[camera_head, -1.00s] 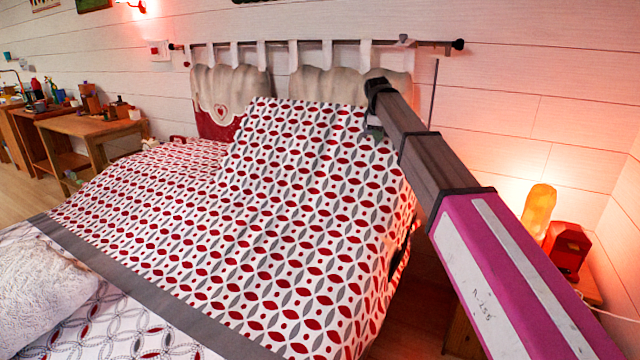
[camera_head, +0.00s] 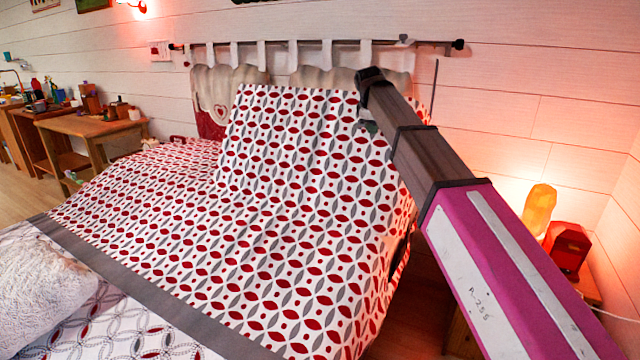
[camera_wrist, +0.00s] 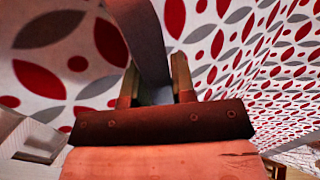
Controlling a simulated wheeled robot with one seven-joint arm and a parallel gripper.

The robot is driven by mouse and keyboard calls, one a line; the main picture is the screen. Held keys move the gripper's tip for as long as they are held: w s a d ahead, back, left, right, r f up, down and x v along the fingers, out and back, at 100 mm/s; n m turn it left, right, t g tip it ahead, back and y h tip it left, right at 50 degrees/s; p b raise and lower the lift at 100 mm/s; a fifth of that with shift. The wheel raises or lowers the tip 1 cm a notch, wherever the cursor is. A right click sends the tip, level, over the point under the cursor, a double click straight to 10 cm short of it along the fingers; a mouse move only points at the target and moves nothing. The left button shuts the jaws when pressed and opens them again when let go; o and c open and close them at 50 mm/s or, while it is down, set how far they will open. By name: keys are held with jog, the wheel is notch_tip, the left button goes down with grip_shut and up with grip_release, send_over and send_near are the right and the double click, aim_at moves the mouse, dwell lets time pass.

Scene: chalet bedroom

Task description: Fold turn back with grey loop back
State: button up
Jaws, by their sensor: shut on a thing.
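The patterned turn-back (camera_head: 290,130), white with red and grey leaf shapes, is lifted into a tall sloping sheet over the bed in the head view. Its cloth also fills much of the wrist view (camera_wrist: 230,60). A grey loop (camera_wrist: 143,35), a flat strap, runs down between the fingers of my gripper (camera_wrist: 156,92) in the wrist view. The gripper is shut on this loop. In the head view the gripper is mostly hidden behind my arm, at the raised sheet's right side. The loop cannot be made out there.
The flat part of the cover ends in a grey band (camera_head: 140,291) at the near side, beside a white fluffy cushion (camera_head: 45,270). A cushioned headboard hangs from a rail (camera_head: 300,43) behind. A glowing lamp (camera_head: 538,208) and red object (camera_head: 568,248) stand at right.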

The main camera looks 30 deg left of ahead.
jog(key=s, duration=0.2)
jog(key=s+r, duration=0.1)
jog(key=s, duration=0.4)
jog(key=shift+s+r, duration=0.3)
jog(key=shift+r, duration=0.1)
jog(key=shift+c, duration=0.6)
jog(key=shift+s+r, duration=0.3)
jog(key=shift+s, duration=0.15)
jog(key=s+r, duration=0.1)
jog(key=s, duration=0.7)
jog(key=shift+s, duration=0.2)
jog(key=s+f, duration=0.2)
jog(key=s, duration=0.7)
jog(key=shift+s+f, duration=0.1)
